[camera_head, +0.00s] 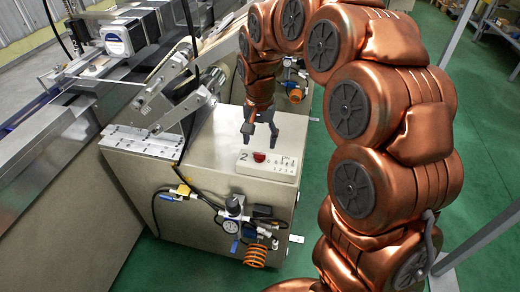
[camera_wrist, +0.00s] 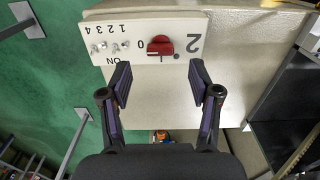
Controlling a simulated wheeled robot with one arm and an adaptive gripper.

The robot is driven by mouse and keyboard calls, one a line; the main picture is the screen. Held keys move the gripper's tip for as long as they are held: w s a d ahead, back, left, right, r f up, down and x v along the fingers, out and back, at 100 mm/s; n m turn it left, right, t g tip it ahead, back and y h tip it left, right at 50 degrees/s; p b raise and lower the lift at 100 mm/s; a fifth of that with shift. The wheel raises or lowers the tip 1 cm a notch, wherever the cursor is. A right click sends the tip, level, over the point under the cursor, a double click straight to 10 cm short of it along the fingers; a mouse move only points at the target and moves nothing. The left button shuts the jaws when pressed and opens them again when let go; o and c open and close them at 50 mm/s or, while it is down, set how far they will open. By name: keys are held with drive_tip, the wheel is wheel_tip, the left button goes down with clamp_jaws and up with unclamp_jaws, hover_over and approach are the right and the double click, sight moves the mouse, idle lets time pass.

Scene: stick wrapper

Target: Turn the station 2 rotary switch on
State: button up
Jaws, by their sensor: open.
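The station 2 switch panel (camera_head: 268,166) is a white plate marked "2" on top of the cream cabinet. Its red rotary switch (camera_head: 259,157) sits beside the numeral and several small toggles. In the wrist view the panel (camera_wrist: 110,58) appears upside down, with the red knob (camera_wrist: 160,46) at the top middle, between a "0" and the "2". My gripper (camera_head: 261,138) is above the panel in the head view. In the wrist view my gripper (camera_wrist: 161,85) is open and empty, its two fingers apart, with the knob beyond the fingertips and not touched.
The cream cabinet (camera_head: 150,182) has a gauge and regulator (camera_head: 232,222) with an orange coiled hose (camera_head: 255,257) on its front. A metal machine arm (camera_head: 165,100) stands left of the panel. Green floor (camera_head: 190,262) is open in front.

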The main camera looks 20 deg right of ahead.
sight(259, 154)
wheel_tip(259, 154, down, 5)
drive_tip(key=shift+f+p, duration=0.1)
drive_tip(key=shift+p, duration=0.2)
drive_tip(key=c, duration=1.1)
drive_tip(key=shift+c, duration=0.2)
